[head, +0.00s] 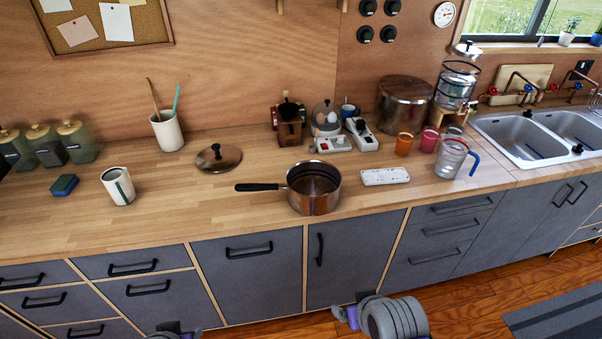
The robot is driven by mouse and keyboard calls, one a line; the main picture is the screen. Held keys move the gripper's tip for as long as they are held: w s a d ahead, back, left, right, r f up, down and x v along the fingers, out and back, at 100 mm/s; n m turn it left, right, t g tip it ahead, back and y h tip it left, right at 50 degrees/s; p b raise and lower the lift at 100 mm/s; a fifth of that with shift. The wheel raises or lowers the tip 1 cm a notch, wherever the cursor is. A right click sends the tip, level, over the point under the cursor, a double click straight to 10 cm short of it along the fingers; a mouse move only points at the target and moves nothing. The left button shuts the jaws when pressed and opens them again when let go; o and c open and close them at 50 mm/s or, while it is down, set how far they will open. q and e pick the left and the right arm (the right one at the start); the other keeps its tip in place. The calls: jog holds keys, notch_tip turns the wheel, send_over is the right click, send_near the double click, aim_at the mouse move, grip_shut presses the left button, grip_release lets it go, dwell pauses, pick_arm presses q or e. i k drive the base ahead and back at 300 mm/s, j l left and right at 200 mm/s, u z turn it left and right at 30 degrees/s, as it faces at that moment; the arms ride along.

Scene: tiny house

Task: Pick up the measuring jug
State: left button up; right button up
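The measuring jug (451,160) is clear with a blue handle on its right side. It stands upright on the wooden counter (230,215), near the front edge and just left of the sink. My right gripper (352,305) shows at the bottom middle, low in front of the cabinets, well apart from the jug and to its lower left. My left gripper (172,329) is only partly in view at the bottom edge, far from the jug. The fingers of both are too small or cut off to tell open from shut.
A saucepan (314,194) and a white power strip (385,176) lie left of the jug. A water dispenser (457,82) is at the back. The double sink (530,135) is to the right.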

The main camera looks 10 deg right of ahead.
aim_at(457, 161)
jog(key=l+z, duration=0.1)
jog(key=z, duration=1.4)
jog(key=i+j, duration=0.05)
